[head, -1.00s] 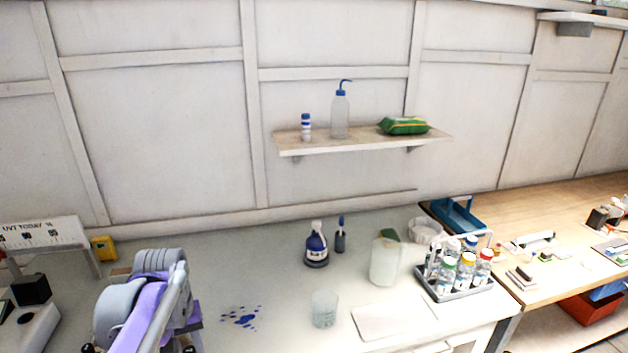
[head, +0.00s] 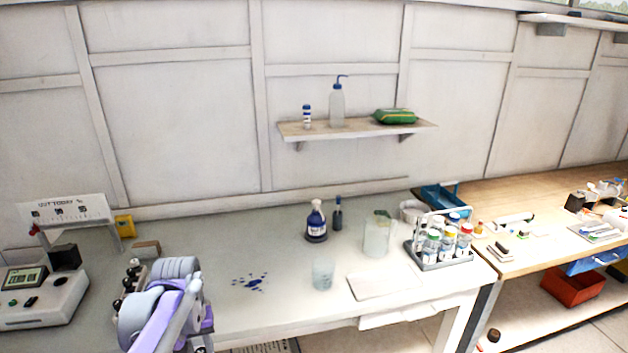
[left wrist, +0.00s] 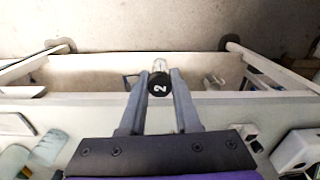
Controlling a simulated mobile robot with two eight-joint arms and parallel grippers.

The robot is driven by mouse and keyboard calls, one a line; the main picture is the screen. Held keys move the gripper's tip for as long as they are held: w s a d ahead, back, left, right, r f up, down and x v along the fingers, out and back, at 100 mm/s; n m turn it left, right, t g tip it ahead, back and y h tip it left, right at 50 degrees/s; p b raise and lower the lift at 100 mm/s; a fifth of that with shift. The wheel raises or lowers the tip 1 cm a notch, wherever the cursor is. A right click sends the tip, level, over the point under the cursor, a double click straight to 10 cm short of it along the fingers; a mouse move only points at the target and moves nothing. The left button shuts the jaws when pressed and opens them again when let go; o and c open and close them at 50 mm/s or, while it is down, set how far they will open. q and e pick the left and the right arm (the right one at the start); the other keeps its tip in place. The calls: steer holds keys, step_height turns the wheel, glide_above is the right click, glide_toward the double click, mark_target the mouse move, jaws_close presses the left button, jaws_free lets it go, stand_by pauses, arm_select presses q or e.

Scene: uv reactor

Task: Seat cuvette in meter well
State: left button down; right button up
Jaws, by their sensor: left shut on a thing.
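My left gripper (left wrist: 158,80) is shut on a small clear cuvette (left wrist: 160,63) with a black cap marked with a white 2. The cap faces the wrist camera, and the cuvette's lower part is mostly hidden. In the head view my left arm comes in at the lower left, and its gripper does not show. The meter (head: 45,305) is a pale box with a greenish display at the left edge of the bench. A black block (head: 66,256) stands at its back right; its well opening cannot be made out. My right gripper is not in view.
Several black-capped items (head: 130,275) stand beside my left arm. A beaker (head: 322,275), a white pad (head: 383,283), a jug (head: 377,238) and a bottle rack (head: 445,262) stand farther right. Blue spots (head: 250,282) mark the bench. A sign stand (head: 70,214) rises behind the meter.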

arm_select(q)
steer(key=w+d+f+m, duration=0.1)
steer(key=w+d+f, duration=0.1)
steer(key=f, duration=0.6)
steer(key=w+d+f+m, duration=0.2)
steer(key=d+f, duration=0.2)
steer(key=f, duration=0.5)
steer(key=shift+w+f+m, duration=0.15)
steer(key=shift+f+m, duration=0.05)
steer(key=shift+m, duration=0.1)
steer(key=shift+a, duration=0.2)
